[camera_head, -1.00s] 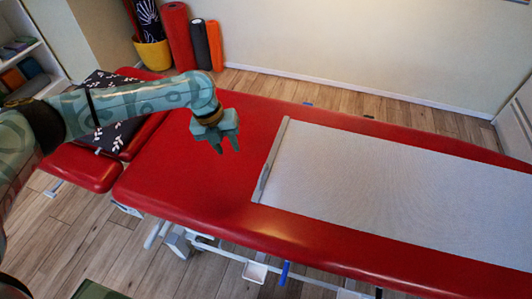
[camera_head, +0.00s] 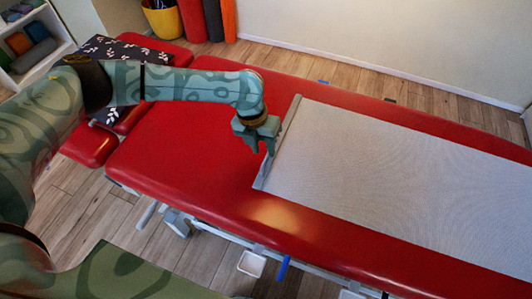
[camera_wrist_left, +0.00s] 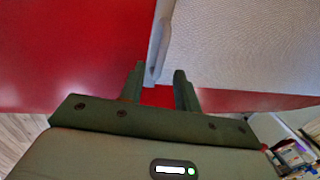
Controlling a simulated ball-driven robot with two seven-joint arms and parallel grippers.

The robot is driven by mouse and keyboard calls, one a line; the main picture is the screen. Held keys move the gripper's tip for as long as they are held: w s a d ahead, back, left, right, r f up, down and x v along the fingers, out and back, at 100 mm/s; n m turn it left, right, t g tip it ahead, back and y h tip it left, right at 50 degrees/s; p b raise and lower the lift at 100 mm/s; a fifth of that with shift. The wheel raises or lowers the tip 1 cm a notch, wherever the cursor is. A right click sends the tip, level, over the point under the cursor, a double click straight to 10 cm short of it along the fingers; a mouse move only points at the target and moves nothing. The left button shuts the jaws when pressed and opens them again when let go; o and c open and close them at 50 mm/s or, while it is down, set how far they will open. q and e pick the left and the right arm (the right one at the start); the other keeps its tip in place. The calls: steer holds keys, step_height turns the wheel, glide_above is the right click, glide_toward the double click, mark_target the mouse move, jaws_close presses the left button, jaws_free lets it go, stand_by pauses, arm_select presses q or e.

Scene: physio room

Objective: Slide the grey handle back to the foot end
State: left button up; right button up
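The grey handle (camera_head: 271,172) is a slim bar along the left edge of a pale grey sheet (camera_head: 390,170) on the red treatment table (camera_head: 185,145). My left gripper (camera_head: 262,151) is just left of the bar's middle and hides part of it. In the left wrist view, my left gripper (camera_wrist_left: 159,74) is open. The grey handle (camera_wrist_left: 158,42) shows ahead of the fingers, its near end in line with the gap between them. I cannot tell whether they touch it. My right gripper is not in view.
A black patterned pillow (camera_head: 108,50) lies at the table's left end. A yellow bucket (camera_head: 163,22) and rolled mats (camera_head: 213,20) stand by the wall. A blue lever (camera_head: 283,268) hangs below the table's near edge. The red surface left of the bar is clear.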

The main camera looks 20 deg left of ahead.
arm_select(q)
steer(key=shift+d+f+b, duration=0.25)
steer(key=shift+f+b, duration=0.05)
steer(key=shift+f, duration=1)
jaws_close()
steer(key=shift+d, duration=0.1)
